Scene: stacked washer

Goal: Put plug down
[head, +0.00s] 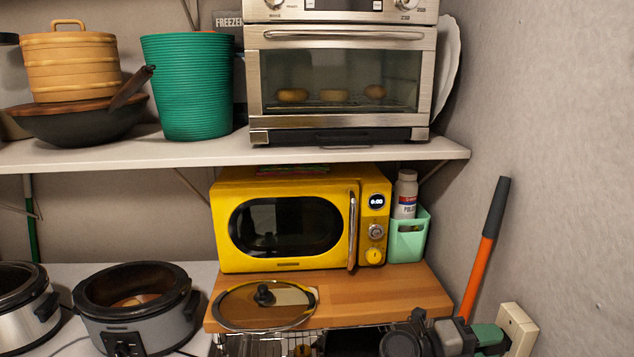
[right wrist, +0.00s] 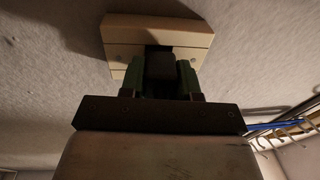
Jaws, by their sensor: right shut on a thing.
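My right gripper (head: 489,336) is at the bottom right of the head view, close to a cream wall outlet (head: 517,328). In the right wrist view, the green-padded fingers of the right gripper (right wrist: 160,72) are shut on a dark, blocky plug (right wrist: 161,66). The plug is in front of the outlet plate (right wrist: 120,36). I cannot tell whether it touches the outlet or sits in it. In the head view the plug is hidden by the gripper. My left gripper is not in view.
A wooden board (head: 420,290) holds a yellow microwave (head: 222,205) and a glass lid (head: 235,300). Slow cookers, including a grey one (head: 140,330), stand at left. An orange-handled pole (head: 477,275) leans by the right wall. A shelf (head: 300,155) with a toaster oven (head: 340,36) is above.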

